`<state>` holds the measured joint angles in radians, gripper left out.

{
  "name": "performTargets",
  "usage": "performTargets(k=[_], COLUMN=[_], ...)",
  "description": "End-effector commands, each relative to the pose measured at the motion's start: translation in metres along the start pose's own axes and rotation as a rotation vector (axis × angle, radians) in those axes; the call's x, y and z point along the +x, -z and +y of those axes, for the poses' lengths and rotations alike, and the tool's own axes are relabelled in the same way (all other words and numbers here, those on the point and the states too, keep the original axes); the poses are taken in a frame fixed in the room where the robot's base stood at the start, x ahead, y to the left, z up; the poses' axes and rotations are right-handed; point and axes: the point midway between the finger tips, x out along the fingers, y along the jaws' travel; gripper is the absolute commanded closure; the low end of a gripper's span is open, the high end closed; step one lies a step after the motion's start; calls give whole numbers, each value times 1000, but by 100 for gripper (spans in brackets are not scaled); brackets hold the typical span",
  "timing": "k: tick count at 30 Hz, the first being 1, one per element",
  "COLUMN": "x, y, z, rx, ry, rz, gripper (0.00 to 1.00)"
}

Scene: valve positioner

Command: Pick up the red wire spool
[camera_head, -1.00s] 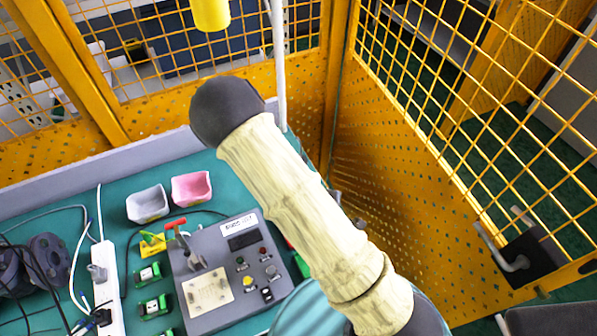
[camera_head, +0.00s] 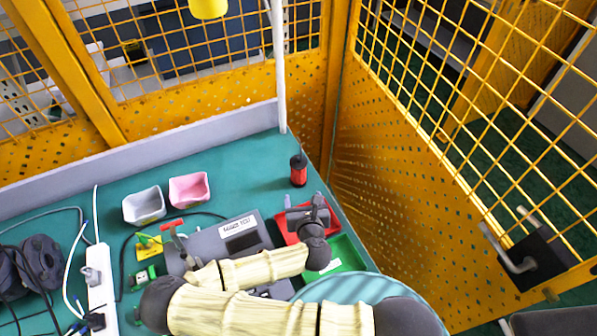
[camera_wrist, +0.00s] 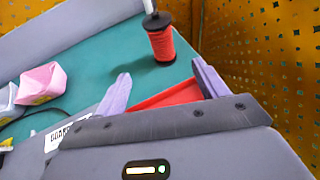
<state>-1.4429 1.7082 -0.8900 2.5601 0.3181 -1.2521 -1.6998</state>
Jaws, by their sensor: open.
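The red wire spool (camera_head: 298,170) stands upright on the green table near its right edge, with a dark top. In the wrist view the spool (camera_wrist: 162,44) is beyond my fingertips, a little right of the middle between them. Nothing hides the spool in either view.
A red tray (camera_head: 281,222) lies under my gripper, with a green tray (camera_head: 345,254) in front. A grey control box (camera_head: 215,243) stands left. A grey bin (camera_head: 144,206) and a pink bin (camera_head: 189,189) sit further left. Yellow mesh fencing (camera_head: 400,190) borders the table's right side.

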Motion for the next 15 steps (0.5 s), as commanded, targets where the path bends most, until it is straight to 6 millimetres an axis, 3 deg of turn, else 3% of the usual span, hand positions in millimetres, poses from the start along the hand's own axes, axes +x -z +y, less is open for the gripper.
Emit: performTargets(k=[8, 15], x=[3, 21], y=[2, 6], z=[0, 0], rx=[6, 9], ry=[3, 4], rz=[1, 1], gripper=[28, 28])
